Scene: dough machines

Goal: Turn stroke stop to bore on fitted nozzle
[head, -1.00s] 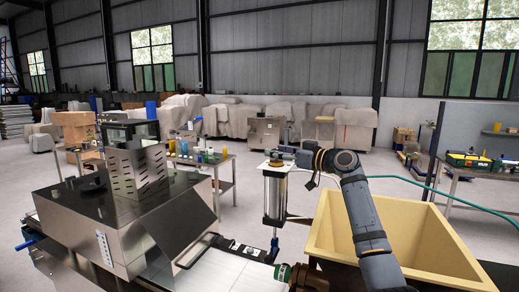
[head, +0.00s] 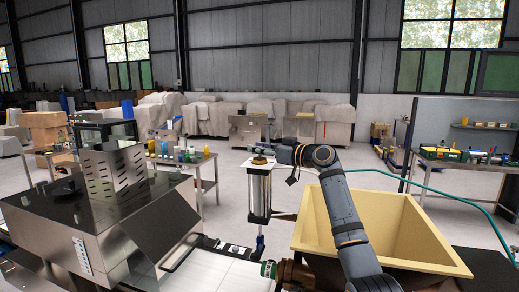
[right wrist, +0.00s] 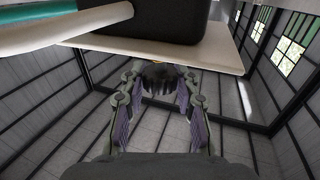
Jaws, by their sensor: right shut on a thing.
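An upright metal cylinder (head: 260,195) stands beside the dough machine, with a white plate and a small brass-coloured knob (head: 259,160), apparently the stroke stop, on top. My right gripper (head: 270,151) reaches in from the right at this knob's height. In the right wrist view, its fingers (right wrist: 157,88) are closed around a dark round part (right wrist: 158,75) just under a pale plate (right wrist: 150,50). Its marks are not readable. My left gripper is out of view.
The steel dough machine (head: 100,215) fills the left. A cream hopper (head: 430,245) stands right, close under my right arm. A teal hose (head: 440,190) runs across behind it. A black block (right wrist: 165,20) and hoses crowd the top of the wrist view.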

